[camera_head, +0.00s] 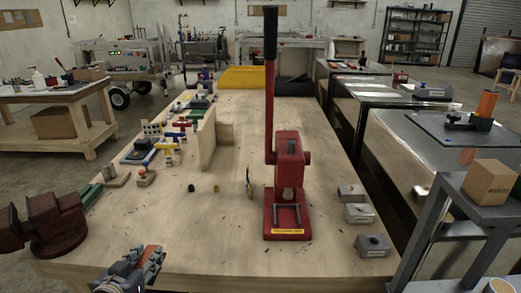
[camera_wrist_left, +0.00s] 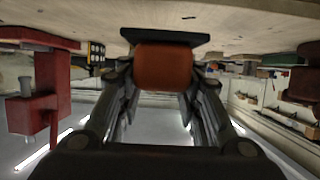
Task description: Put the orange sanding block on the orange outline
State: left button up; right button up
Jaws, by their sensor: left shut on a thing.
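The orange sanding block (camera_wrist_left: 163,66) sits between the fingers of my left gripper (camera_wrist_left: 163,84) in the left wrist view, with a dark plate along one side of it. In the head view, my left gripper (camera_head: 143,268) is at the near left edge of the wooden bench, shut on the block (camera_head: 152,254), of which only a brownish-orange strip shows. I cannot make out an orange outline clearly on the bench top. My right gripper is not in view.
A red arbor press (camera_head: 288,190) stands mid-bench, with several grey metal blocks (camera_head: 358,213) to its right. A red vise (camera_head: 52,222) is at the left edge. A wooden upright panel (camera_head: 207,140) and small parts lie farther back. The bench's front middle is clear.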

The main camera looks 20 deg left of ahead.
pick_arm(q)
jog(key=w+d+r+m+h, duration=0.1)
jog(key=w+d+r, duration=0.2)
jog(key=d+r, duration=0.6)
jog(key=w+d+r+m+h, duration=0.1)
jog(key=w+d+r, duration=0.2)
jog(key=d+r, duration=0.7)
jog(key=shift+d+h, duration=0.4)
jog(key=shift+d, duration=0.8)
jog(key=shift+f, duration=0.15)
